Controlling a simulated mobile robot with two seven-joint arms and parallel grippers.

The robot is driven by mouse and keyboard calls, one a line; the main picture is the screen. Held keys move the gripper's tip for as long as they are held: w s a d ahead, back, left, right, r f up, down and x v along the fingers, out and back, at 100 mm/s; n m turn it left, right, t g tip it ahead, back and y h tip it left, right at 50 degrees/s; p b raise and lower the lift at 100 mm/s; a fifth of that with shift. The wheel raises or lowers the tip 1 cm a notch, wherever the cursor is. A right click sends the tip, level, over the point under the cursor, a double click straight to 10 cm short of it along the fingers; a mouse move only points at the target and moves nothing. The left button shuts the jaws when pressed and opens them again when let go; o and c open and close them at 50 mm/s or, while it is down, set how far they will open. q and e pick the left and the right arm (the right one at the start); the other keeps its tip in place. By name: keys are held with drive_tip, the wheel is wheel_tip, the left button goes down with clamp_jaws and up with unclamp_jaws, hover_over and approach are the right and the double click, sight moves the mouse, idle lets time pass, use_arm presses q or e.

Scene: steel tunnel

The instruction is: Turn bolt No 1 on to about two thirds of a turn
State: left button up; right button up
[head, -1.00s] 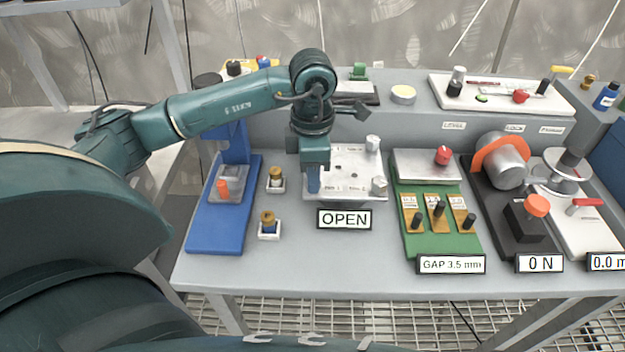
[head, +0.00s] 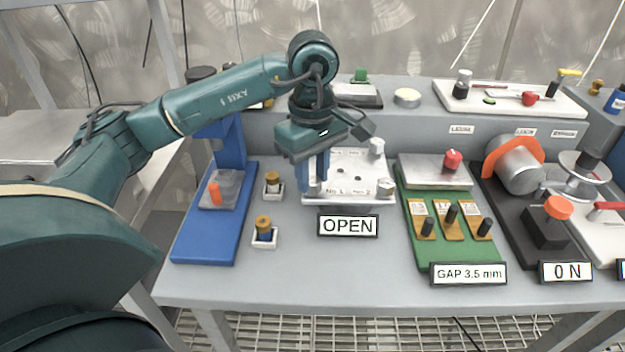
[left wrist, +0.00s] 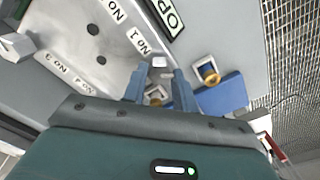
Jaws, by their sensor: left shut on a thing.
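The light plate (head: 345,170) lies on the bench with "No 1" marked near its front left corner and an "OPEN" sign (head: 347,226) in front. My left gripper (head: 312,185) points down at that corner, its blue fingers shut on bolt No 1. In the left wrist view, the pale bolt head (left wrist: 159,62) shows at the tips of my fingers (left wrist: 158,78), beside the "No 1" label. Two other silver bolts stand at the plate's right corners, back (head: 377,146) and front (head: 385,187). My right gripper is not in view.
A blue stand (head: 215,220) and two brass-topped pieces in white holders, back (head: 272,184) and front (head: 264,232), are left of the plate. A green gauge board (head: 440,240) is to the right.

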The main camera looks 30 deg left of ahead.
use_arm(q)
drive_tip(key=m+b, duration=0.1)
drive_tip(key=m, duration=0.2)
drive_tip(key=shift+b, duration=0.3)
drive_tip(key=shift+m+b, duration=0.3)
drive_tip(key=shift+m, duration=0.5)
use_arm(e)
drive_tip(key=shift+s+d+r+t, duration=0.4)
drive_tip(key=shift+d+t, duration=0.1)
use_arm(q)
drive_tip(key=shift+m, duration=0.3)
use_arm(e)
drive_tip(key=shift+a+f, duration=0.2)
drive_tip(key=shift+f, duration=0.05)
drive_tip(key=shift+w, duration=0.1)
use_arm(q)
drive_tip(key=o, duration=1)
